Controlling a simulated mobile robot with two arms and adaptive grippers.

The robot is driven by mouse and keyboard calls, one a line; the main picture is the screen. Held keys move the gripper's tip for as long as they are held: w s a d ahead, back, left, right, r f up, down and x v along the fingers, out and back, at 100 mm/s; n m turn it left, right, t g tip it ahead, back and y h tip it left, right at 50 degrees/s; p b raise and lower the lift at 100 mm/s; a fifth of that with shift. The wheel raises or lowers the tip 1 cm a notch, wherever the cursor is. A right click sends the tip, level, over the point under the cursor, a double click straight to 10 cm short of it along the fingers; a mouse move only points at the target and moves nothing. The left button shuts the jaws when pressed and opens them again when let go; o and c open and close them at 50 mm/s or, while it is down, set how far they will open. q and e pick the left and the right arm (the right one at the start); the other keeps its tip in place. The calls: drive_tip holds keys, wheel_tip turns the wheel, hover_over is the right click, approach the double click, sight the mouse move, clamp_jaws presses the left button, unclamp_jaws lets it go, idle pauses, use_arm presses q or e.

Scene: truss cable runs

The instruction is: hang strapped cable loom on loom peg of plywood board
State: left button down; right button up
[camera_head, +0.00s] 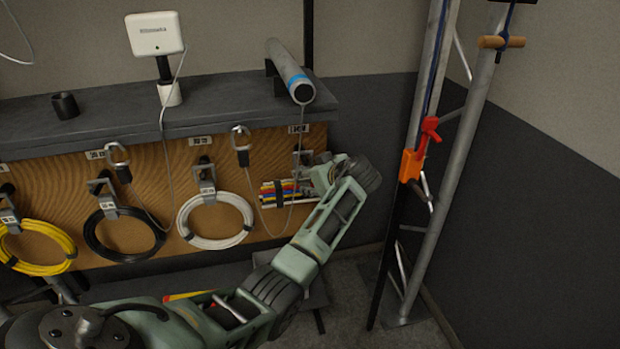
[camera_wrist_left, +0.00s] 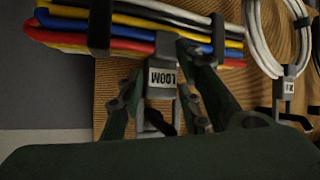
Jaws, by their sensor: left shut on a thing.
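The strapped cable loom (camera_head: 271,194) is a flat bundle of red, yellow, blue, white and black cables against the plywood board (camera_head: 255,152). My left gripper (camera_head: 318,178) is at its right end in the head view. In the left wrist view the loom (camera_wrist_left: 135,32) shows its black straps and a grey tab labelled LOOM, upside down. The loom peg (camera_head: 303,157) is just above, partly hidden by my gripper. I cannot tell whether the loom rests on it. My right gripper is out of view.
Yellow (camera_head: 38,247), black (camera_head: 124,234) and white (camera_head: 216,220) cable coils hang to the left. Carabiners on thin cables hang before the board. A shelf (camera_head: 226,100) above holds a white device and a grey cylinder. A metal truss (camera_head: 450,165) stands to the right.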

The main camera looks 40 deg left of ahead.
use_arm(q)
drive_tip(key=shift+r, duration=0.25)
